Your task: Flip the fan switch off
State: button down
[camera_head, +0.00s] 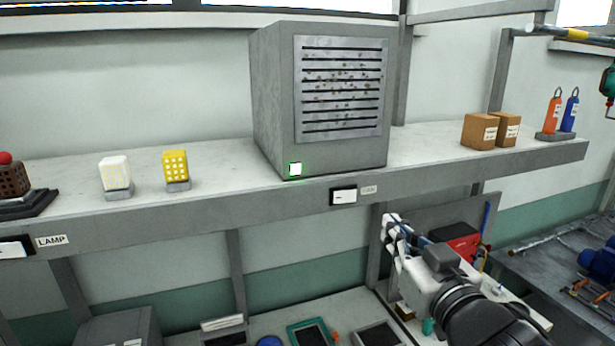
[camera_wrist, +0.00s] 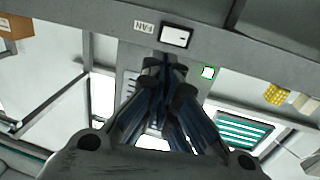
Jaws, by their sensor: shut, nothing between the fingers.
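The fan switch (camera_head: 343,196) is a white rocker in a black frame on the front edge of the grey shelf, with a small label (camera_head: 368,190) to its right. In the wrist view the switch (camera_wrist: 176,36) appears upside down beside the label reading FAN (camera_wrist: 144,27). The grey fan box (camera_head: 270,95) stands on the shelf above, with a lit green indicator (camera_head: 295,169) at its lower corner. My gripper (camera_head: 391,219) is shut and empty, below and right of the switch. In the wrist view its fingertips (camera_wrist: 165,63) appear close to the switch; contact cannot be told.
A second switch (camera_head: 14,248) labelled LAMP is at the far left of the shelf edge. An upright post and a red case (camera_head: 462,240) are near my arm. A lower bench holds trays.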

jog(key=shift+s+a, duration=0.1)
jog(key=shift+s, duration=0.1)
jog(key=p, duration=0.8)
send_near(356, 191)
jog(key=w, duration=0.2)
jog(key=w+p, duration=0.1)
jog(key=w, duration=0.1)
jog(key=w+a+p, duration=0.1)
jog(key=w, duration=0.1)
jog(key=shift+w, duration=0.35)
jog(key=shift+a, duration=0.1)
